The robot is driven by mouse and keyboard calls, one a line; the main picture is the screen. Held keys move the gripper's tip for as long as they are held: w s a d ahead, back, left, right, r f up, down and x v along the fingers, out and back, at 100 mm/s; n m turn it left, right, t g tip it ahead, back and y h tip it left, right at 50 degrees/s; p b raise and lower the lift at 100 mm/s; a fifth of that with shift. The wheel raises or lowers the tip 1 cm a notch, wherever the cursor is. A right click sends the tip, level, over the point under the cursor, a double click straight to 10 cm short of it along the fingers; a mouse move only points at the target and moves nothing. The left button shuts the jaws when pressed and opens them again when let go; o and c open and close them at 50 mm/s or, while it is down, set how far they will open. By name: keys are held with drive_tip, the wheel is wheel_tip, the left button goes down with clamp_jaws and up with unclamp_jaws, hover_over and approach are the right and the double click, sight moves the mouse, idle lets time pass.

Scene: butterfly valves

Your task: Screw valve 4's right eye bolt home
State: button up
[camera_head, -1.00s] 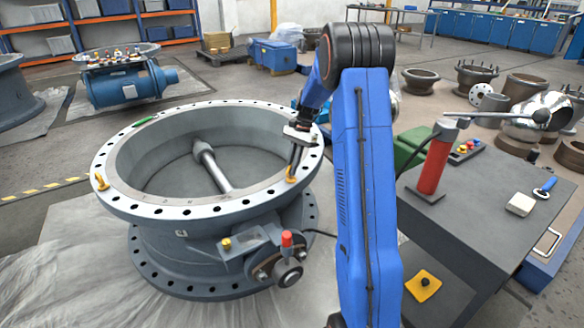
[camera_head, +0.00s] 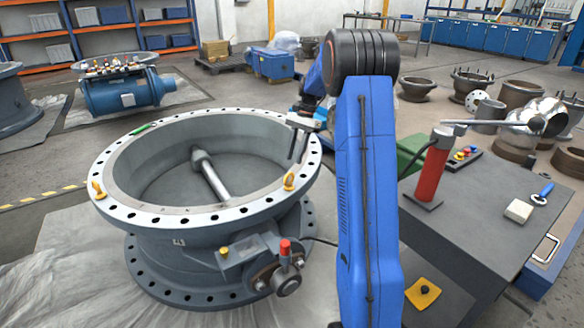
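Valve 4 is the large grey ring body (camera_head: 205,262), marked with a 4, with a drilled pale top flange. Its right eye bolt (camera_head: 289,181) is yellow and stands upright on the flange at the right; whether its shoulder touches the flange is too small to tell. Another yellow eye bolt (camera_head: 97,190) stands on the left of the flange. My gripper (camera_head: 298,157) points down, above and slightly beyond the right eye bolt, apart from it. Its two dark fingers show a gap with nothing between them.
A green marker (camera_head: 142,128) lies on the far flange. An actuator with a red knob (camera_head: 285,247) juts from the valve's front.

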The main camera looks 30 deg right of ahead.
drive_tip(key=v, duration=0.9)
drive_tip(key=s+a+r+n+t+h, duration=0.1)
drive_tip(key=s+a+r+n+h, duration=0.2)
drive_tip(key=s+a, duration=0.65)
drive_tip(key=s+a+r+n+t, duration=0.2)
drive_tip(key=s+a+r+n, duration=0.25)
drive_tip(key=s+a, duration=0.55)
drive_tip(key=s+a+f+n+t, duration=0.1)
drive_tip(key=s+a+f+n, duration=0.2)
drive_tip(key=s, duration=0.8)
drive_tip(key=s+a+f+n+t+h, duration=0.1)
drive_tip(key=s+f, duration=0.5)
drive_tip(key=s, duration=0.6)
drive_tip(key=shift+a+n+t, duration=0.7)
drive_tip(key=shift+a+n, duration=0.35)
drive_tip(key=shift+n, duration=0.2)
drive_tip(key=shift+r, duration=0.1)
